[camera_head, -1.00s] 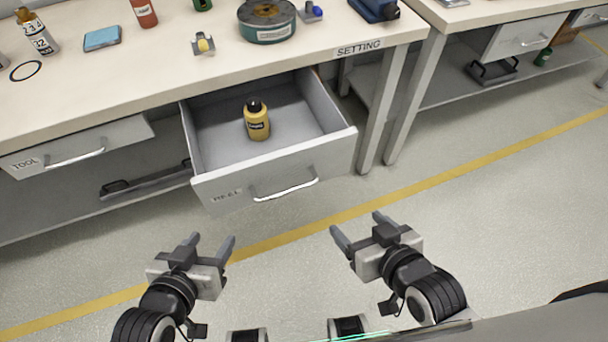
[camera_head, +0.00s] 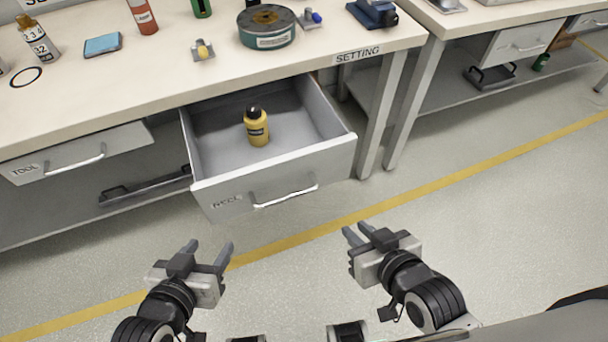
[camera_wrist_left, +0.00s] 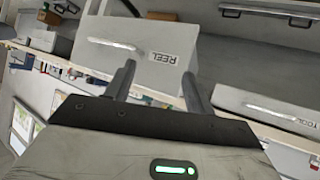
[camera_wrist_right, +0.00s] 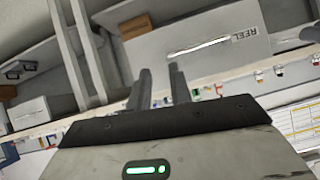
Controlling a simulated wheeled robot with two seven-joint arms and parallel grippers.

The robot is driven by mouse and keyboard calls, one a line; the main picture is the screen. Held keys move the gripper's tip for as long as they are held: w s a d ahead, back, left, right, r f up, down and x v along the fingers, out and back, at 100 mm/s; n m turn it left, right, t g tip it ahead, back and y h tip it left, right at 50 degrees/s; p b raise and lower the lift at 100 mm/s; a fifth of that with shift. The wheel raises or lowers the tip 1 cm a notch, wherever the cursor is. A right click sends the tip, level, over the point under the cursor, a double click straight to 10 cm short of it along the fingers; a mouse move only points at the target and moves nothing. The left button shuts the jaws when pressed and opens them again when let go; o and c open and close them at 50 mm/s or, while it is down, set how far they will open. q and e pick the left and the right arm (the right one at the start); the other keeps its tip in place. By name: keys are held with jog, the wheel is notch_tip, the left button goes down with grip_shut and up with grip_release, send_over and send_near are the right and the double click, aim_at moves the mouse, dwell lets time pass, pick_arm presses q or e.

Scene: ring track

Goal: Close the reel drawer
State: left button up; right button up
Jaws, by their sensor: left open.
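The reel drawer (camera_head: 272,189) is pulled out from under the table, its grey front labelled REEL and fitted with a silver handle (camera_head: 286,195). A yellow bottle with a dark cap (camera_head: 256,128) stands inside it. The drawer front also shows in the left wrist view (camera_wrist_left: 150,72) and the right wrist view (camera_wrist_right: 215,62). My left gripper (camera_head: 208,252) is open and empty, in front of the drawer and apart from it. My right gripper (camera_head: 357,232) is empty, to the right in front of the drawer, its fingers parted by a narrow gap.
The shut tool drawer (camera_head: 80,150) is at the left. A table leg (camera_head: 382,115) stands just right of the reel drawer. The tabletop (camera_head: 150,85) holds a round green reel (camera_head: 266,28), bottles and small parts. The floor (camera_head: 480,230) before the drawer is clear.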

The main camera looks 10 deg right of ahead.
jog(key=shift+w+a+f+m, duration=0.1)
jog(key=shift+a+f+m, duration=0.1)
jog(key=shift+m, duration=0.1)
grip_shut()
jog(key=m+t+b, duration=0.3)
jog(key=m+t, duration=0.4)
jog(key=m, duration=1)
send_near(341, 158)
jog(key=shift+y, duration=0.4)
jog(key=x, duration=0.6)
jog(key=shift+w+r, duration=0.1)
jog(key=shift+w, duration=0.35)
jog(key=shift+w, duration=0.1)
